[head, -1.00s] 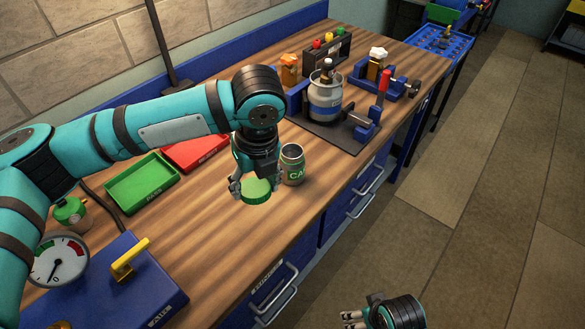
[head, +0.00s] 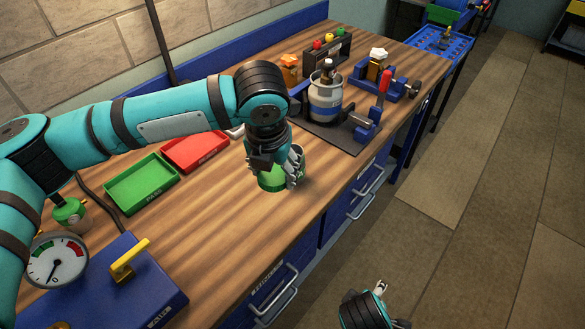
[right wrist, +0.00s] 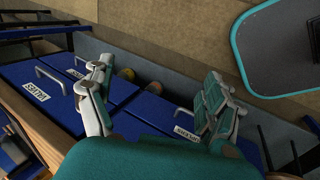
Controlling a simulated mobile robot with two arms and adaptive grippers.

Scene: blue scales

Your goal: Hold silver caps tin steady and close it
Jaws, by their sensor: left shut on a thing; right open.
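My left gripper (head: 280,172) is shut on the round green lid (head: 271,179), which it holds level in front of the silver caps tin. The tin (head: 299,156) stands on the wooden bench and is mostly hidden behind the gripper's fingers; only a bit of its side shows. I cannot tell whether the lid touches the tin. My right gripper (head: 391,303) is low, off the front of the bench by the floor. It is open and empty, with its two fingers (right wrist: 155,100) apart in the right wrist view.
A green tray (head: 141,184) and a red tray (head: 195,150) lie left of the tin. A grey canister (head: 325,104) sits in a clamp stand behind it. A blue box with a gauge (head: 57,260) stands front left. The bench front between is clear.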

